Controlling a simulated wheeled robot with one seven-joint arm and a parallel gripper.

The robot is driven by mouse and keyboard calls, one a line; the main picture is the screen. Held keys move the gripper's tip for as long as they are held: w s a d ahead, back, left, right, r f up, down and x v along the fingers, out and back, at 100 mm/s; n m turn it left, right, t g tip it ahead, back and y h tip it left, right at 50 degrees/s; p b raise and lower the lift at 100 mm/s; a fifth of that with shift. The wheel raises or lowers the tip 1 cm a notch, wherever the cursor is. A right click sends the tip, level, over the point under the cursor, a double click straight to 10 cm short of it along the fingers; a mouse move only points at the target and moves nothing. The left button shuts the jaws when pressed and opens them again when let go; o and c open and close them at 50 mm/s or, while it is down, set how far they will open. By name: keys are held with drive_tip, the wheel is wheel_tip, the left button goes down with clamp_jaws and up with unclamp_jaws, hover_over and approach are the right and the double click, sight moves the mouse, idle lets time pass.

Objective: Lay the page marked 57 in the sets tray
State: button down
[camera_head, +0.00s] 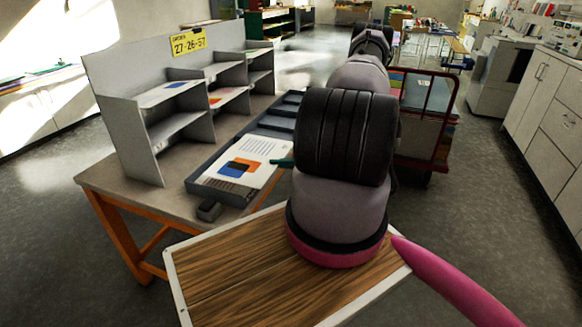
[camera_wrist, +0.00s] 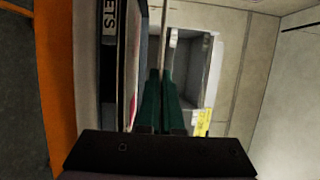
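A white page (camera_head: 258,159) with text lines and blue, orange and dark blocks lies flat over the dark grey sets tray (camera_head: 202,189) in the head view. Its number is not readable. My gripper (camera_head: 281,162) is at the page's right edge, one green finger showing. In the wrist view my gripper (camera_wrist: 161,100) has its two green fingers close together on a thin pale sheet edge, seen edge-on. The tray's dark rim (camera_wrist: 109,65) with a label ending "ETS" runs beside them. Reddish and white paper (camera_wrist: 133,50) shows inside the tray, below the held page.
A grey shelf unit (camera_head: 138,143) with a yellow sign (camera_head: 188,42) reading 27-26-57 stands behind the tray, with pages on some shelves. A wood-topped board (camera_head: 225,265) is in front. A red-framed cart (camera_head: 448,120) stands right of my arm.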

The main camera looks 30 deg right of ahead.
drive_tip(key=shift+w+a, duration=0.95)
drive_tip(key=shift+w, duration=0.2)
wheel_tip(320, 180, down, 2)
drive_tip(key=shift+s+d+f, duration=0.1)
drive_tip(key=shift+d+f, duration=0.05)
drive_tip(key=shift+f, duration=1)
drive_tip(key=c, duration=1)
unclamp_jaws()
drive_tip(key=v, duration=1)
drive_tip(key=shift+d, duration=0.3)
